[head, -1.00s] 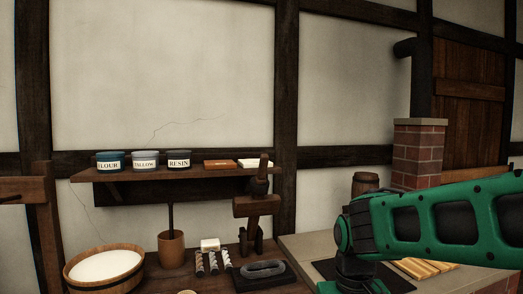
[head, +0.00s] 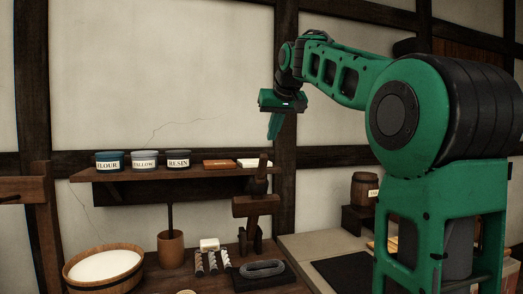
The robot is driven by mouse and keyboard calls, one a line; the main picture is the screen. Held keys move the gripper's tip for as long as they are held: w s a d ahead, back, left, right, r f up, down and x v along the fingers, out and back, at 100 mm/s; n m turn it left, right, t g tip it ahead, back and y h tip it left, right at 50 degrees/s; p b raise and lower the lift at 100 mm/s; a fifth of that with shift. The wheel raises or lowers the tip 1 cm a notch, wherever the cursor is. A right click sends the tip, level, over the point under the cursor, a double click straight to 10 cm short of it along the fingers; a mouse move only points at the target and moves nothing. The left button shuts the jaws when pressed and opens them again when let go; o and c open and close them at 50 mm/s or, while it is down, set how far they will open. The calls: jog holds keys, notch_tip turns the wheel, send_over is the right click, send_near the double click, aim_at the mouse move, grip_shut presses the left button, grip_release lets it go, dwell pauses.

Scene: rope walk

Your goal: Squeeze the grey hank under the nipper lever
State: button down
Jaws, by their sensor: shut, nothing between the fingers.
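The grey hank (head: 262,268) is an oval loop lying on a dark block on the bench. Just behind it stands a wooden upright with a cross block (head: 256,205), which looks like the nipper with its lever; I cannot make out which part is the lever. The hank appears in front of this block, not visibly squeezed. My gripper (head: 274,126) is shut and empty, pointing down in the air, higher in the picture than the wooden upright and the shelf.
A shelf (head: 135,177) carries labelled tins of flour, tallow and resin. A tub of white stuff (head: 103,266), a wooden cup (head: 171,248) and small twisted pieces (head: 213,262) stand on the bench. A small barrel (head: 364,187) stands at right.

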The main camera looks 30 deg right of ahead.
notch_tip(320, 180, up, 4)
jog(key=w+f, duration=0.1)
jog(key=w, duration=0.1)
jog(key=shift+t, duration=0.4)
jog(key=x, duration=0.5)
jog(key=s+f+x, duration=0.1)
jog(key=x, duration=0.2)
jog(key=shift+w+a+f, duration=0.2)
jog(key=shift+a, duration=0.05)
jog(key=shift+s+a+f, duration=0.2)
jog(key=shift+s+f, duration=0.35)
jog(key=shift+s, duration=0.15)
